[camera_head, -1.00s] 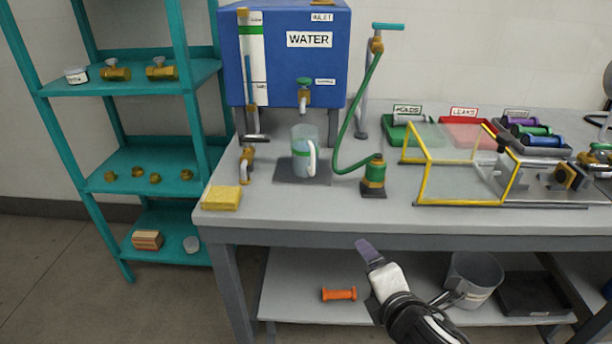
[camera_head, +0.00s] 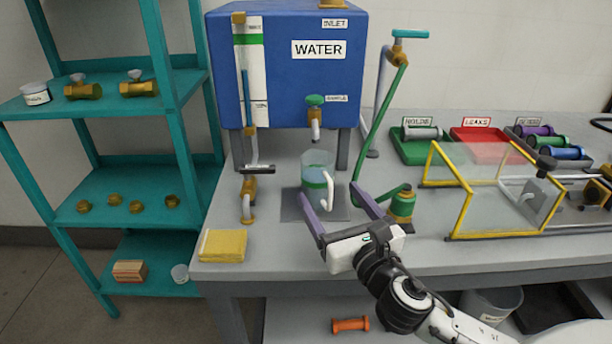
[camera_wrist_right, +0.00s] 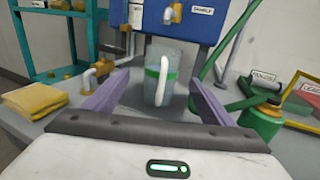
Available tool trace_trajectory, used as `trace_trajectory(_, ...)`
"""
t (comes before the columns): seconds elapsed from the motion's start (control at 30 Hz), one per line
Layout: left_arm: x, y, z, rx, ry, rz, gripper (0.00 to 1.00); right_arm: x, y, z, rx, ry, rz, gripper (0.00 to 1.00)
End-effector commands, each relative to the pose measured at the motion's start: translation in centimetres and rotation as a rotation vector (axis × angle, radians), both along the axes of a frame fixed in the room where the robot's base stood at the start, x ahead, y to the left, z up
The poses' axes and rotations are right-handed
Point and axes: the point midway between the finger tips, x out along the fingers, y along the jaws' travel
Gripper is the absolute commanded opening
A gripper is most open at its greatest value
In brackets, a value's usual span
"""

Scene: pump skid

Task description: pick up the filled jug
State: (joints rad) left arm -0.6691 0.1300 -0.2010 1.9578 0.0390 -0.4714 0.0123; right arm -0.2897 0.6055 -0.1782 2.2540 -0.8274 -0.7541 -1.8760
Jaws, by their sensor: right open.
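The jug (camera_head: 314,172) is clear, with a green band, a white handle and bluish liquid in it. It stands upright on a dark mat (camera_head: 334,211) under the tap of the blue water tank. My right gripper (camera_head: 332,206) is open, its two purple fingers pointing at the jug from the front. In the right wrist view the jug (camera_wrist_right: 160,62) shows between the open fingers, a little beyond their tips, with its handle facing the gripper. My left gripper is not in view.
The blue water tank (camera_head: 285,60) stands behind the jug. A green hand pump (camera_head: 402,204) with a hose is close to the right finger.

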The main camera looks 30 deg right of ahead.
Motion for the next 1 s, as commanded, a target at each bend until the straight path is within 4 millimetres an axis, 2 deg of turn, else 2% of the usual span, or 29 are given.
trace_trajectory(0.13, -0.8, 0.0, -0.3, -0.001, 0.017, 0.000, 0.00, 2.4, -0.6, 0.2, 0.000, -0.004, -0.001, 0.77)
trace_trajectory(0.3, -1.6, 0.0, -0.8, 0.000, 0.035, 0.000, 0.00, 3.9, -1.0, 0.1, 0.002, -0.001, -0.001, 0.77)
trace_trajectory(0.7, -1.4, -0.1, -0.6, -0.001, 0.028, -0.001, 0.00, 8.6, -2.2, -0.1, 0.002, 0.000, -0.001, 0.77)
trace_trajectory(0.97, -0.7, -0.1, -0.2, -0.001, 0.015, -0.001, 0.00, 9.0, -2.2, -0.1, 0.002, 0.001, 0.000, 0.77)
trace_trajectory(1.0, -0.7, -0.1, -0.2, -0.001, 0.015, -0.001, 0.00, 9.0, -2.2, -0.1, 0.002, 0.001, 0.000, 0.73)
